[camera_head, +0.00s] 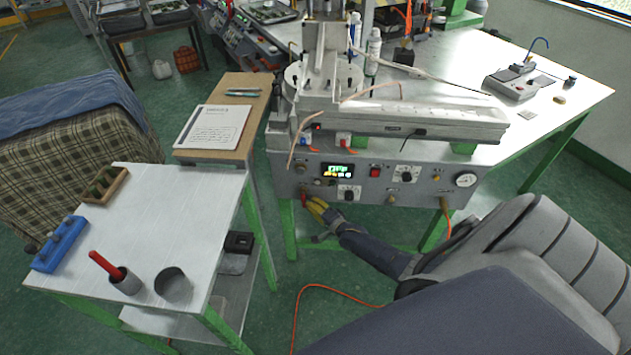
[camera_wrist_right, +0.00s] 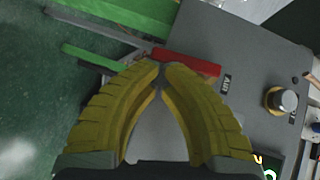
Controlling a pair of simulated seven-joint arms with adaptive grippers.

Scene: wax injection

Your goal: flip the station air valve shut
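The air valve's red lever (camera_head: 304,199) is at the lower left corner of the station's grey front panel (camera_head: 375,187). In the right wrist view the red lever (camera_wrist_right: 190,62) lies crosswise just past my fingertips, beside an "AIR" label (camera_wrist_right: 226,84). My right gripper (camera_head: 312,204) is at the lever in the head view. In the wrist view its yellow fingers (camera_wrist_right: 161,68) come together at the tips, with the lever partly hidden behind them. I see no lever between the fingers; whether they touch it is unclear. My left gripper is out of view.
The panel carries a lit display (camera_head: 338,171), knobs and a gauge (camera_head: 466,180). A brass-based knob (camera_wrist_right: 283,100) is right of the lever in the wrist view. Green table legs (camera_head: 288,230) stand close by. A side table (camera_head: 160,225) with small items is at left.

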